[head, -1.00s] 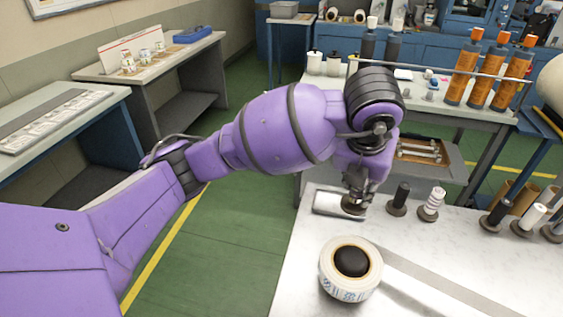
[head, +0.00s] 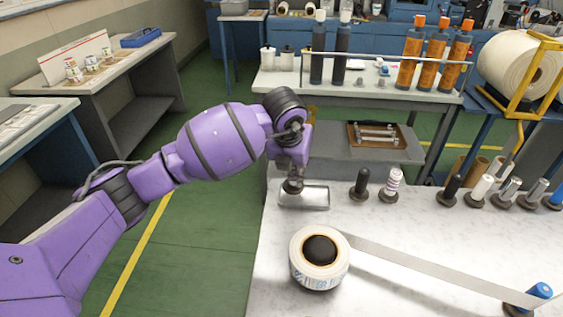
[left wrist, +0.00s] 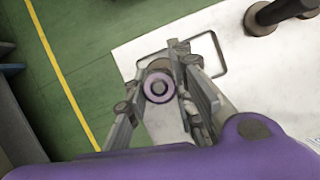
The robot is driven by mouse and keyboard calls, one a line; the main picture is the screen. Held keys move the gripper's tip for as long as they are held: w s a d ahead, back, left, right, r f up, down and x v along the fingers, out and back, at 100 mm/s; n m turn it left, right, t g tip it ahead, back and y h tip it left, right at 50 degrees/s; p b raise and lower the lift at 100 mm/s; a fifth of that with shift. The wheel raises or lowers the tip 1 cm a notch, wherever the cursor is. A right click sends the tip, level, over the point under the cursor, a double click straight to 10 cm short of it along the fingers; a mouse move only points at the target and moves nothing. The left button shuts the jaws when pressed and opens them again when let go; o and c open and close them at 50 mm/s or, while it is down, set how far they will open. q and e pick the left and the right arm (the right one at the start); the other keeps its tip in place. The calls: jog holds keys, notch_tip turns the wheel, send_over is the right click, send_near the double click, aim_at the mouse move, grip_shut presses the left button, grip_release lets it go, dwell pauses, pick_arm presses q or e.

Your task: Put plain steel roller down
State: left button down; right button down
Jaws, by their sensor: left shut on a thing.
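My left gripper (head: 292,179) comes in from the left and points down over the back left of the white table. It is shut on the plain steel roller, whose round end (left wrist: 158,87) shows between the two fingers in the left wrist view. In the head view the fingers hide most of the roller; a dark round part (head: 292,187) shows below them. I cannot tell whether the roller touches the tray. My right gripper is not in view.
To the right of the tray stand a black roller (head: 361,182) and a white patterned roller (head: 393,182) on dark bases. Several more stand farther right. A tape roll (head: 318,258) sits in front, with a grey strip (head: 440,273) running right to a blue roller (head: 540,293).

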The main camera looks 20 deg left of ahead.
aim_at(292, 178)
pick_arm(q)
jog(key=shift+w+a+f, duration=0.1)
jog(key=shift+w+a, duration=0.1)
jog(key=shift+w, duration=0.05)
jog(key=shift+w+f, duration=0.1)
jog(key=shift+f, duration=1.4)
jog(key=c, duration=1.9)
grip_release()
jog(key=shift+f, duration=0.35)
jog(key=o, duration=0.4)
jog(key=shift+s, duration=0.25)
jog(key=v, duration=1.2)
jog(key=shift+w+r, duration=0.1)
jog(key=shift+r, duration=0.1)
